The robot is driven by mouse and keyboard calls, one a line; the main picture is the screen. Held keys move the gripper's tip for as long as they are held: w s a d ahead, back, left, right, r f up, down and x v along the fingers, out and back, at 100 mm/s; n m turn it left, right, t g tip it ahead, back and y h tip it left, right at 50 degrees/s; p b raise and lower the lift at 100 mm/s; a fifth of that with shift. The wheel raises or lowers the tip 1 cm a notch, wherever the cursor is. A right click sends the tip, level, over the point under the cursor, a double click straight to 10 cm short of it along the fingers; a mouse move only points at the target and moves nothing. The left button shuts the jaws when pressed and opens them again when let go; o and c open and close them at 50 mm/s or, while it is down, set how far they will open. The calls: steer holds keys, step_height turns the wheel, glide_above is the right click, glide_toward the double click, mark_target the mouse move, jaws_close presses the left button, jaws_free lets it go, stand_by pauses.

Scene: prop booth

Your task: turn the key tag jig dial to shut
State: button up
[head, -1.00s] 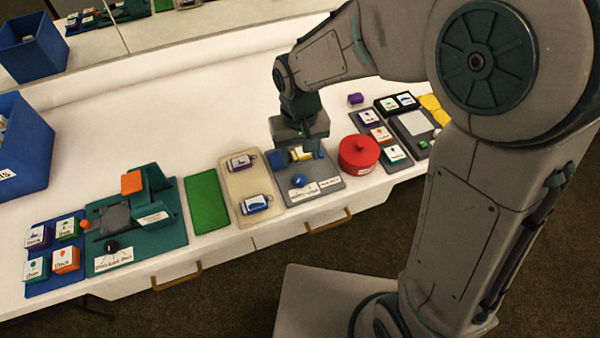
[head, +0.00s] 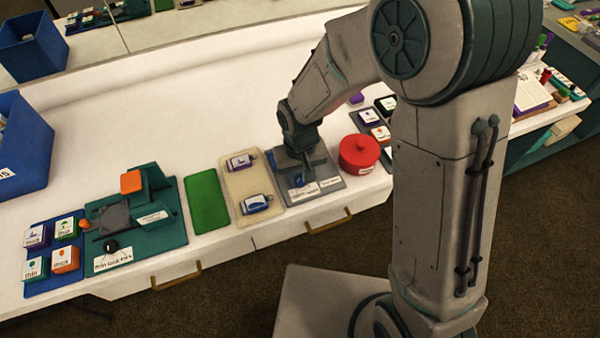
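The jig under my gripper is a grey board (head: 331,184) with white labels along its front edge, too small to read surely. A blue part (head: 271,160) shows at its back left. My gripper (head: 300,172) points down over the middle of this board, low and close to its surface.
A red lidded pot (head: 359,153) stands close to the right of the board. A beige tray (head: 240,178) with two tags lies to the left, then a green mat (head: 207,203) and a teal jig (head: 170,238). Blue bins stand far left. The white table behind is clear.

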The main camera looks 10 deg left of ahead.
steer(key=shift+c, duration=1.2)
steer(key=shift+n, duration=0.3)
steer(key=n, duration=0.4)
steer(key=n+p, duration=0.1)
steer(key=n, duration=0.4)
steer(key=shift+r+n, duration=0.1)
steer(key=shift+n, duration=0.2)
steer(key=n+p, duration=0.2)
steer(key=n, duration=0.3)
steer(key=n+p, duration=0.2)
steer(key=n, duration=0.2)
steer(key=shift+a+n, duration=0.1)
steer(key=shift+n, duration=0.2)
